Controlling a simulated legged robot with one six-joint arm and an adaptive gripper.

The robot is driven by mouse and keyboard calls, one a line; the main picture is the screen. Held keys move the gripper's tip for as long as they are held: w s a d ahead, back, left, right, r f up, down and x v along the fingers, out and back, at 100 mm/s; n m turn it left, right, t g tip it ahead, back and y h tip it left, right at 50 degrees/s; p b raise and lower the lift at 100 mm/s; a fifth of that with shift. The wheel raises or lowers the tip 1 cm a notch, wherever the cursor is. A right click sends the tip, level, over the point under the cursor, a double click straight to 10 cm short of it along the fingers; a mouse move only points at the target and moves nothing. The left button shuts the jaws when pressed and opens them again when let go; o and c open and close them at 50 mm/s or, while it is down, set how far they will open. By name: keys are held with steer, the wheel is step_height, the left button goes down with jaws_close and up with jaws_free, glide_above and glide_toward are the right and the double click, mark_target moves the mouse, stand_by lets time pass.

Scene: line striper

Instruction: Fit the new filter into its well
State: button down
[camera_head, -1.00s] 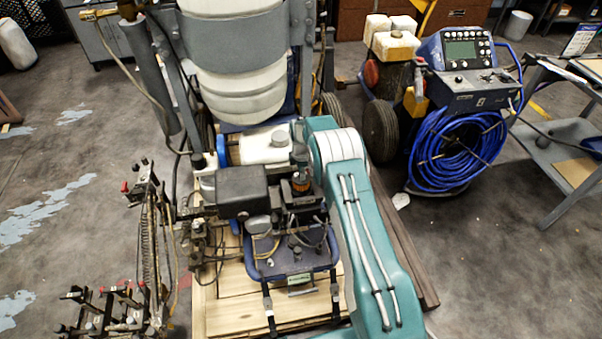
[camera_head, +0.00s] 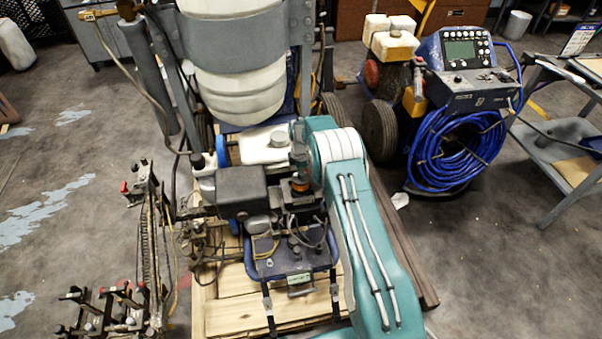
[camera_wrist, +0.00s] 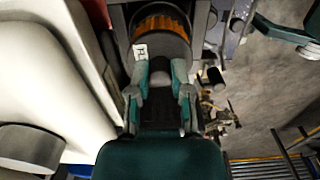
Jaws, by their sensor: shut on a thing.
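The filter (camera_wrist: 160,25) is a dark round piece with an orange pleated band and a white label, at the top of the wrist view. My gripper (camera_wrist: 161,66) is shut on its near side. In the head view, the filter (camera_head: 300,185) shows as a small dark cylinder with an orange band, upright at the right of the engine. My gripper (camera_head: 299,155) is just above it, beside my teal arm. The well cannot be made out. The filter's lower end is hidden, so I cannot tell whether it is seated or held above the engine.
The black engine housing (camera_head: 240,187) is close left of the filter. A white tank (camera_head: 266,146) stands behind it. Cables and a navy frame (camera_head: 262,270) are in front, over wooden planks (camera_head: 235,300). A blue hose coil (camera_head: 455,150) is at the right, with open floor nearby.

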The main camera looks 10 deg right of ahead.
steer(key=shift+f, duration=1.5)
stand_by(0.9)
steer(key=shift+c, duration=2.3)
jaws_free()
steer(key=shift+o, duration=0.3)
steer(key=shift+o, duration=1.3)
steer(key=shift+r, duration=0.15)
steer(key=shift+r, duration=3.4)
